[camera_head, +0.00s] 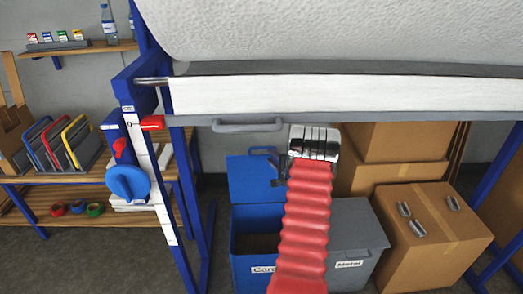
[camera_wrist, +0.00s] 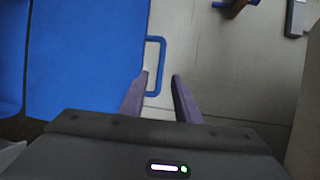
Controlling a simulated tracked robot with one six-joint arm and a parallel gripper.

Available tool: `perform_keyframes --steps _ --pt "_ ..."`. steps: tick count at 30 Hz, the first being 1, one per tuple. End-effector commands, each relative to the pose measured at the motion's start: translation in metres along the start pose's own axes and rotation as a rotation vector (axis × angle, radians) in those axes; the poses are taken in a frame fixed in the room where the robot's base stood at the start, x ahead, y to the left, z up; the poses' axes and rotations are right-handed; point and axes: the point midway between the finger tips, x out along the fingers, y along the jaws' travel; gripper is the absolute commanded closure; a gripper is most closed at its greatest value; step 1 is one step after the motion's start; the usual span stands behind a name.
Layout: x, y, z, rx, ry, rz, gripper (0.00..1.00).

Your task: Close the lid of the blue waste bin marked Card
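The blue waste bin (camera_head: 240,266) marked Card stands on the floor with its opening showing. Its blue lid (camera_head: 248,180) is raised at the back of the bin. In the wrist view the lid (camera_wrist: 88,60) fills the upper left, and its blue loop handle (camera_wrist: 161,60) sticks out from its right edge. My gripper (camera_wrist: 160,75) is open, with its fingertips apart beside the near end of the handle. I cannot tell whether they touch it. In the head view my red arm partly covers the bin, and the dark gripper is small beside the lid's right edge.
A grey bin (camera_head: 350,222) marked Metal stands right of the blue bin. Cardboard boxes (camera_head: 430,235) stand behind and to the right. Shelves (camera_head: 65,190) with trays and tape rolls are at left.

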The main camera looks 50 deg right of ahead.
Motion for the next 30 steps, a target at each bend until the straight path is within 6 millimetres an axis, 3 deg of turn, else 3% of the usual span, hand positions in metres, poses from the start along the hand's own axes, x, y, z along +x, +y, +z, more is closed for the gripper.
perform_keyframes --steps 18,30 --pt "0.076 0.001 0.001 0.001 -0.001 0.000 0.71" --pt "0.099 0.001 0.000 0.001 0.001 0.001 0.71"
